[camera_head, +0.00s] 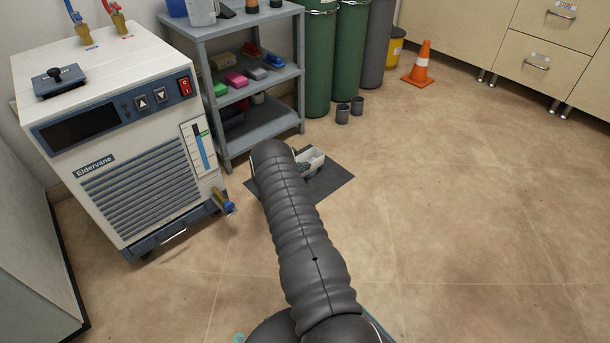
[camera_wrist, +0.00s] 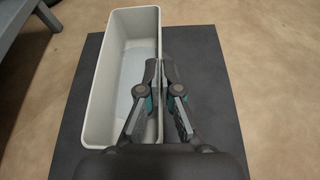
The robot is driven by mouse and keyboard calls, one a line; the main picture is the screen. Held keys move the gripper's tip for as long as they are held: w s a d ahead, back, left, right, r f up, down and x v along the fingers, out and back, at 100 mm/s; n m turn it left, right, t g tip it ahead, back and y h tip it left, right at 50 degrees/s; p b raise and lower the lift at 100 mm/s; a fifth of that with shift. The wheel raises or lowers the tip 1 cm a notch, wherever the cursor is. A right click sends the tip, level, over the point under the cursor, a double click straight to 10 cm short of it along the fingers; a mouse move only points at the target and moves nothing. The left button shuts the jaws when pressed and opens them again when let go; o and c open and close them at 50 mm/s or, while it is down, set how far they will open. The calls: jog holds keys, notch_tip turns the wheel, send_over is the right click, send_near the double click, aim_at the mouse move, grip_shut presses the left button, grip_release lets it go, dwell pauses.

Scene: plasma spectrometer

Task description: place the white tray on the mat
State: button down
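The white tray (camera_wrist: 97,92) is a long, open, empty box. In the wrist view it lies over the left half of the dark mat (camera_wrist: 205,80), and whether it touches the mat cannot be told. My gripper (camera_wrist: 159,70) has its two fingers close together on either side of the tray's right wall, shut on it. In the head view only part of the tray (camera_head: 314,160) shows beyond my arm, over the mat (camera_head: 330,184) on the floor. My gripper is mostly hidden there behind my arm.
A grey shelf (camera_head: 245,93) with several small items stands behind the mat. The white Eldervane unit (camera_head: 120,140) is at the left. Green cylinders (camera_head: 318,60), two dark cups (camera_head: 343,113) and an orange cone (camera_head: 421,66) stand farther back. The floor at right is clear.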

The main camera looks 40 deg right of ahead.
aim_at(305, 174)
jog(key=shift+f+b, duration=0.35)
jog(key=shift+f, duration=1.6)
jog(key=c, duration=1.3)
grip_release()
jog(key=shift+f, duration=0.15)
